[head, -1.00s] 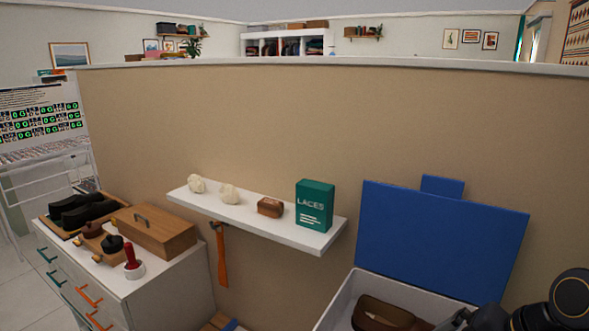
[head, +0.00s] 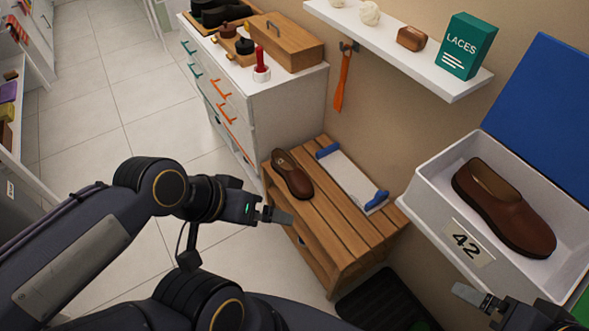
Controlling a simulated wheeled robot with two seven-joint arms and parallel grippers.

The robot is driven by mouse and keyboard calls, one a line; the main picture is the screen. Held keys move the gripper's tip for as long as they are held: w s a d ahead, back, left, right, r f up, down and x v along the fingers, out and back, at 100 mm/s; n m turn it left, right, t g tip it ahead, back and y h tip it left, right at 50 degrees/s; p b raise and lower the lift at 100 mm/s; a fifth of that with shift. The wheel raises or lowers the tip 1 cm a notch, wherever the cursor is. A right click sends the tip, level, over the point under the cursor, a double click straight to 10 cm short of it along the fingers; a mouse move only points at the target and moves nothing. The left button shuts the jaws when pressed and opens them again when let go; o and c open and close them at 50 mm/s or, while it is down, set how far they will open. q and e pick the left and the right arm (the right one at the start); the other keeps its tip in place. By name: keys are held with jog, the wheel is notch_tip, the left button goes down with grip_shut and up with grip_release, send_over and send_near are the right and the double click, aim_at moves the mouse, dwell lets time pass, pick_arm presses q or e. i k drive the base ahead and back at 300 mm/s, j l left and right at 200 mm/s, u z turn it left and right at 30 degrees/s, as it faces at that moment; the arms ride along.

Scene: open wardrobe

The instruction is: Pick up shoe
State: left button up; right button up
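A brown slip-on shoe (head: 292,174) sits on the left part of a slatted wooden bench (head: 345,236). A second brown shoe (head: 503,207) lies in an open white box (head: 425,205) marked 42, with its blue lid raised. My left gripper (head: 280,216) is just in front of the bench's near left corner, below the bench shoe in the picture and apart from it. My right gripper (head: 473,296) is at the bottom right, in front of the box and partly cut off by the frame edge. Neither gripper's finger gap shows clearly, and neither visibly holds anything.
A white-and-blue foot-measuring tray (head: 352,180) lies on the bench beside the shoe. A drawer cabinet (head: 290,100) with a wooden box and dark shoes stands behind. A wall shelf (head: 400,60) holds a green LACES box (head: 467,45). Open tiled floor lies left.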

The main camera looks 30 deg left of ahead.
aim_at(301, 187)
jog(key=i+j+z, duration=0.2)
jog(key=j, duration=0.2)
jog(key=i+j+z, duration=0.15)
jog(key=j, duration=0.25)
jog(key=i+j+z, duration=0.2)
jog(key=j, duration=0.2)
jog(key=j+z, duration=0.15)
jog(key=j, duration=0.3)
jog(key=j+z, duration=0.2)
jog(key=j, duration=0.25)
jog(key=i, duration=0.05)
